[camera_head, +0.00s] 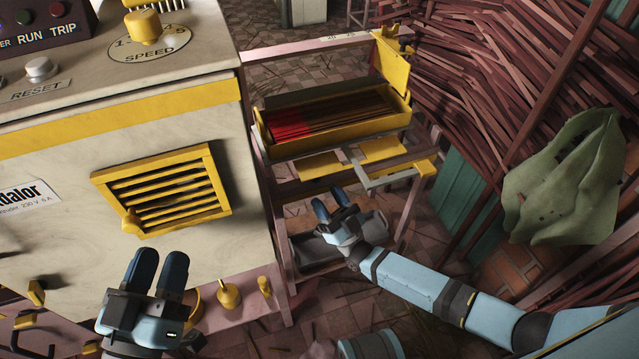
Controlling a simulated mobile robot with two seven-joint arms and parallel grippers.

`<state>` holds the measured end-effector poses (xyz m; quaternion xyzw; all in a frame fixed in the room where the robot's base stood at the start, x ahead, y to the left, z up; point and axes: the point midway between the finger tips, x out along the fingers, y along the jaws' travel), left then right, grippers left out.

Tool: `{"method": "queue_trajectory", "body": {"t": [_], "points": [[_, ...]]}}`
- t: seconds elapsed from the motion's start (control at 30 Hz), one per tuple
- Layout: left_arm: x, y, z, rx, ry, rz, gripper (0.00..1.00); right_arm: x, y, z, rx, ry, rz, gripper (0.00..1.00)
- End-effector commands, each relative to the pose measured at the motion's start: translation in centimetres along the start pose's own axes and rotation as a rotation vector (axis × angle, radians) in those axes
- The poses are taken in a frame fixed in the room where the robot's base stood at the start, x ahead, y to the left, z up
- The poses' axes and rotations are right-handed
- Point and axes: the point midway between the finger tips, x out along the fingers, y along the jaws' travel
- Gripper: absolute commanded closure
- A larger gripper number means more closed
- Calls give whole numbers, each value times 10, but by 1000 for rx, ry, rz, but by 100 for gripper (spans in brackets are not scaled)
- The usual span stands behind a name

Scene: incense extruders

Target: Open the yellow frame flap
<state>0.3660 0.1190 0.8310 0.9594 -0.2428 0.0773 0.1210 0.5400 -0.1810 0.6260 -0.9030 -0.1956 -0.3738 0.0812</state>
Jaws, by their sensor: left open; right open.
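A yellow-framed louvred flap (213,177) sits on the front of the cream machine, with dark gaps between its slats. It lies close against the panel and looks shut. A small yellow knob (131,221) sticks out at its lower left corner. My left gripper (158,264) is open and empty, below the flap and apart from it, with its fingers pointing up. My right gripper (331,208) is open and empty, right of the machine, in front of the low rack. Neither gripper touches the flap.
The cream machine (60,165) fills the left side. A rack (300,45) beside it holds a yellow tray (335,128) of dark and red sticks. Yellow knobs (229,295) stand below the flap. A green cloth (560,185) hangs at right by stacked sticks (500,60).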

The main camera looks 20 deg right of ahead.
Motion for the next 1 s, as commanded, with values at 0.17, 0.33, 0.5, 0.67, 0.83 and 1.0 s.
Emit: {"method": "queue_trajectory", "body": {"t": [0.17,0.33,0.5,0.67,0.83,1.0], "points": [[0,-1,4,-1,-12,0,57,28,0,0,0,3,-1,50],[0,-1,6,-2,-17,1,57,41,0,0,0,1,-1,50],[0,-1,6,-3,-19,1,57,43,0,0,0,1,-1,50],[0,-1,6,-2,-19,1,57,43,0,0,0,1,-1,54],[0,-1,5,-2,-18,1,57,43,0,0,0,1,0,94],[0,0,2,0,-19,1,57,44,0,-1,1,-4,1,99]]}}
